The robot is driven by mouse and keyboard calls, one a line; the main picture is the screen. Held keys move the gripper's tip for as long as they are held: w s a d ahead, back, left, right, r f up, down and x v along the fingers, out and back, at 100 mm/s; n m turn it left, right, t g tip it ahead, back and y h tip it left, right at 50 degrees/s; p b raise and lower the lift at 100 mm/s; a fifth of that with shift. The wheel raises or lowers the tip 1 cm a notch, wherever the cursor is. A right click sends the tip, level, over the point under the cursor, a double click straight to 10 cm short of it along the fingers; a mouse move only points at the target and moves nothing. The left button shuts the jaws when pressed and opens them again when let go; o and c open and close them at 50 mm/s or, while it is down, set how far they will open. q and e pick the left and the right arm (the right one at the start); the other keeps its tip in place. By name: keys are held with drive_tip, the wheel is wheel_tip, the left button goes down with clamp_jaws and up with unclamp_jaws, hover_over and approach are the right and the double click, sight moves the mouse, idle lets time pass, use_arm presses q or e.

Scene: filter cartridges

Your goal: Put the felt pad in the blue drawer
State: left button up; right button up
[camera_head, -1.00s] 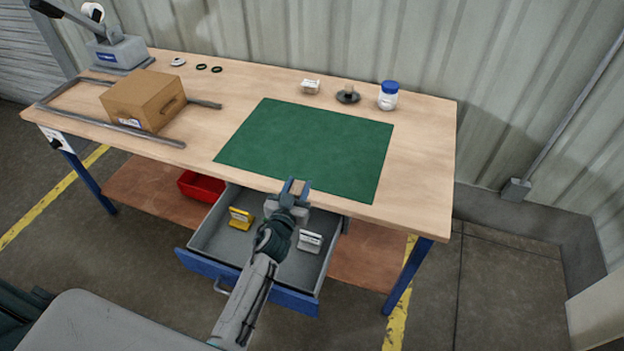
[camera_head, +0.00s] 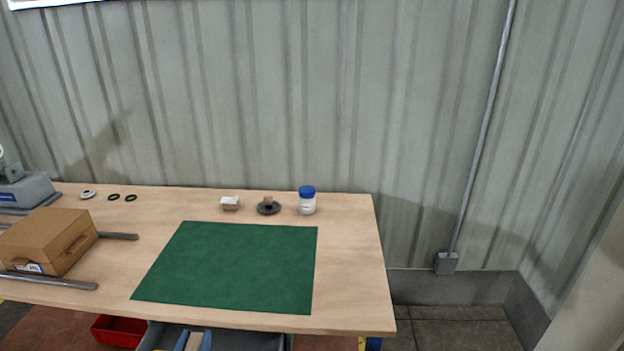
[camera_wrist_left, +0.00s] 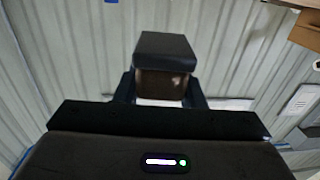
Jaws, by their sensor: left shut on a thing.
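In the left wrist view the block has a dark top and a brown face, and sits between the two fingers. My right gripper is out of view.
A green mat (camera_head: 230,265) covers the bench middle. A cardboard box (camera_head: 45,240) is at left. A red bin (camera_head: 119,331) is below, beside the drawer.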

use_arm(q)
drive_tip(key=s+d+r, duration=0.6)
drive_tip(key=r, duration=0.1)
drive_tip(key=shift+s+d+r+h, duration=0.3)
drive_tip(key=shift+s+r, duration=0.05)
